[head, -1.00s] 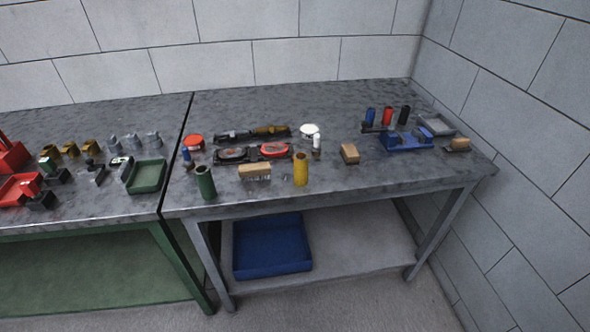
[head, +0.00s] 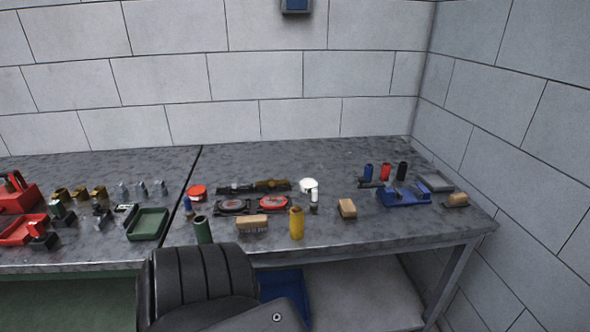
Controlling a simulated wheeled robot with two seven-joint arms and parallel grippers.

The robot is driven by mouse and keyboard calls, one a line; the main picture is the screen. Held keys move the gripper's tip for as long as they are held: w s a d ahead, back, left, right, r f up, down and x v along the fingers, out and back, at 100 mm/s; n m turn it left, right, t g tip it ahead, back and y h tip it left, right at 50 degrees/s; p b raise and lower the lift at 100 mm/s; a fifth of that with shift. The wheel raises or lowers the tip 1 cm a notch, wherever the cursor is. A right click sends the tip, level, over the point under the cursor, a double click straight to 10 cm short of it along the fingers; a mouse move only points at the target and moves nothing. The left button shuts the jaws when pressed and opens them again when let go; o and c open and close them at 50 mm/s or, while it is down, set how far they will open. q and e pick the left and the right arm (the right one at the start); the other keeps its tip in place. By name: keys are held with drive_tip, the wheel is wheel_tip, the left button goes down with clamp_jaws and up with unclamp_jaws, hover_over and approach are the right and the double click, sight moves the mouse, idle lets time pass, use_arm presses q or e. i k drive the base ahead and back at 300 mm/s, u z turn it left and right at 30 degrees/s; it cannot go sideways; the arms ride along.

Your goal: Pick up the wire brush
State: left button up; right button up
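No thing can be told for sure as the wire brush at this size. One candidate is a block with a tan top and a paler, bristle-like lower part (head: 252,222), near the front edge of the right table, between a green cylinder (head: 202,230) and a yellow cylinder (head: 296,223). Another is a long dark tool with a brown part (head: 271,185), lying farther back. Both lie on the table with nothing holding them. A dark ribbed part of my own arm rises at the bottom, in front of the table edge. No gripper fingers show in the head view.
A blue bin (head: 288,290) is below. The table's back strip is clear.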

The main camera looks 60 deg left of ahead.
sight(256, 221)
drive_tip(key=i, duration=2)
drive_tip(key=u, duration=2.9)
